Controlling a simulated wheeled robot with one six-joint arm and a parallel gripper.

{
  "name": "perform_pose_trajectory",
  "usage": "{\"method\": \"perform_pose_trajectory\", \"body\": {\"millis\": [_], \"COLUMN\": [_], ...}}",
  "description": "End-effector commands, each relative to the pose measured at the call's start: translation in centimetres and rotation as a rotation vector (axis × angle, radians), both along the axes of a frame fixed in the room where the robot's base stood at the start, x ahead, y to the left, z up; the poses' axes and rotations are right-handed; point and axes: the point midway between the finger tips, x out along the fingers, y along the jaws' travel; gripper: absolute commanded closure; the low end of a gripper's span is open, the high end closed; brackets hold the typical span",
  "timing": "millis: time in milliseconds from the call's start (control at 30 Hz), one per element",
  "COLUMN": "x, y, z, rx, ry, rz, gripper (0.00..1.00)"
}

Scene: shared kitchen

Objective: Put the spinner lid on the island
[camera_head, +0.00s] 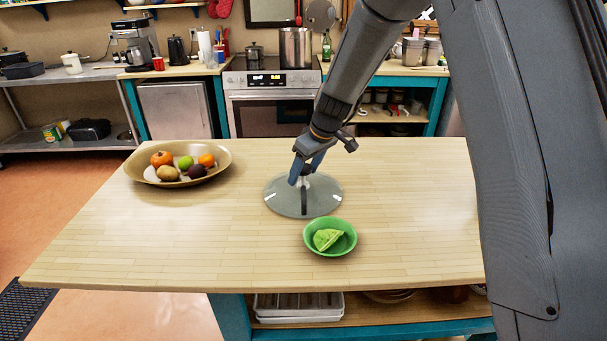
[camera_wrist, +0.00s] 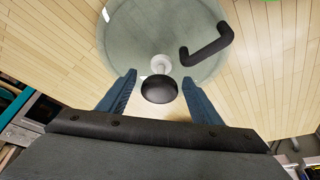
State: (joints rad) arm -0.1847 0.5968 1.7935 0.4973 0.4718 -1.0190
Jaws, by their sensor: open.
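The spinner lid (camera_head: 283,206) is a round, see-through grey disc with a dark crank handle and a knob on a white stem. It lies flat on the wooden island top (camera_head: 408,205), near the middle. In the wrist view the lid (camera_wrist: 135,35) fills the upper middle, with its crank handle to the right and a black knob (camera_wrist: 159,89) close to the camera. My gripper (camera_head: 306,171) is just above the lid. Its blue fingers (camera_wrist: 160,82) are open and spread to either side of the knob, with gaps on both sides. Part of the lid is hidden behind the gripper.
A green bowl (camera_head: 311,244) with a green wedge of food stands just in front of the lid. A wide tan bowl (camera_head: 222,160) of fruit stands at the back left. The island's right and front left areas are clear. A stove (camera_head: 270,96) is behind.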

Motion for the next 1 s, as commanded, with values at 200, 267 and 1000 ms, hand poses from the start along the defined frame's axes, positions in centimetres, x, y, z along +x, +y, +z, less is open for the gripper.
{"method": "perform_pose_trajectory", "body": {"millis": [200, 267, 1000], "x": [-0.9, -1.2, -5.3], "y": [-1.0, -1.3, -4.9], "z": [3.3, 4.3, 8.8], "rx": [0.002, 0.001, -0.013], "ry": [-0.004, -0.003, 0.039], "rz": [-0.001, -0.001, -0.076], "gripper": [0.41, 0.41, 0.41]}}
